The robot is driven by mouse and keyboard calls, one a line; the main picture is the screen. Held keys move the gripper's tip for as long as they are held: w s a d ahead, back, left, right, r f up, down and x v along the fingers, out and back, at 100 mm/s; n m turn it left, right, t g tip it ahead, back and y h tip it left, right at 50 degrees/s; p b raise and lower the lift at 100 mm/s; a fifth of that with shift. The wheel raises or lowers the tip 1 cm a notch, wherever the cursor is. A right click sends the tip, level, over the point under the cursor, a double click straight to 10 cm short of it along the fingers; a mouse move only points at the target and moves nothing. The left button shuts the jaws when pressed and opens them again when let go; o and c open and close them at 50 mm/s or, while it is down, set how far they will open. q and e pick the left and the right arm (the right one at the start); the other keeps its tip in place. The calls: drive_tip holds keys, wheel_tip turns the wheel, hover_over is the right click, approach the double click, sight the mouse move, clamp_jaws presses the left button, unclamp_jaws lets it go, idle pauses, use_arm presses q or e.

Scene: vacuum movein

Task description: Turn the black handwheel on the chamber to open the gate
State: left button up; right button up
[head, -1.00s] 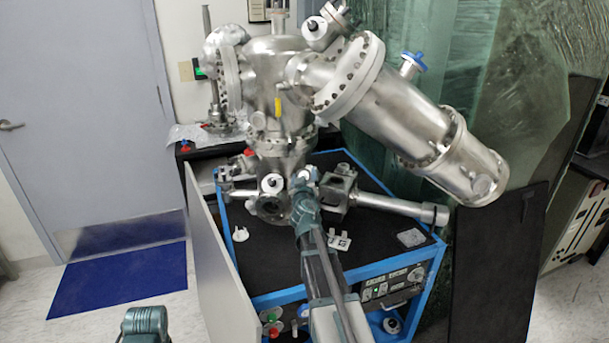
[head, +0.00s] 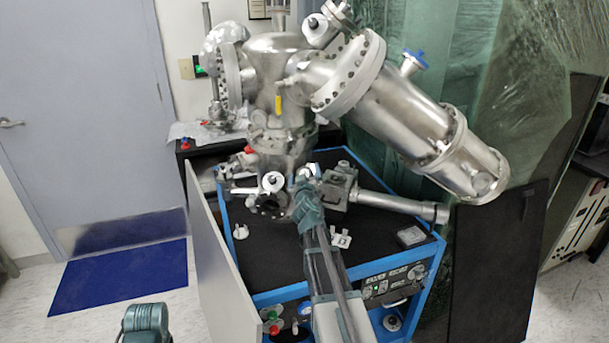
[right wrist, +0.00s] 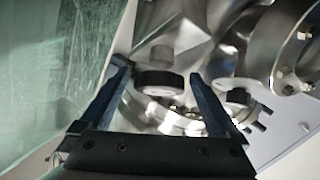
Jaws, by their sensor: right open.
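The steel chamber (head: 283,80) stands on the cart in the head view. My right arm reaches up to its lower part, and my right gripper (head: 305,177) is at a small white-and-black knob there, largely hidden by the wrist. In the right wrist view my right gripper (right wrist: 157,72) is open, with its blue fingers spread on either side of a black handwheel (right wrist: 160,83). Gaps show between wheel and fingers; I cannot tell how deep it sits between them. A second black knob (right wrist: 238,97) is just right of the right finger.
The blue-edged cart (head: 425,262) has a black top with small loose parts (head: 340,239). A steel tube (head: 395,203) sticks out to the right at low height. A large cylinder (head: 420,130) slants over the cart. A grey panel (head: 222,275) stands at its left side.

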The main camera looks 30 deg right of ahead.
drive_tip(key=shift+s, duration=0.1)
use_arm(q)
drive_tip(key=shift+r+p, duration=0.5)
drive_tip(key=shift+p, duration=0.05)
use_arm(e)
drive_tip(key=v, duration=1.3)
drive_tip(key=shift+s+a, duration=0.25)
drive_tip(key=shift+f, duration=0.1)
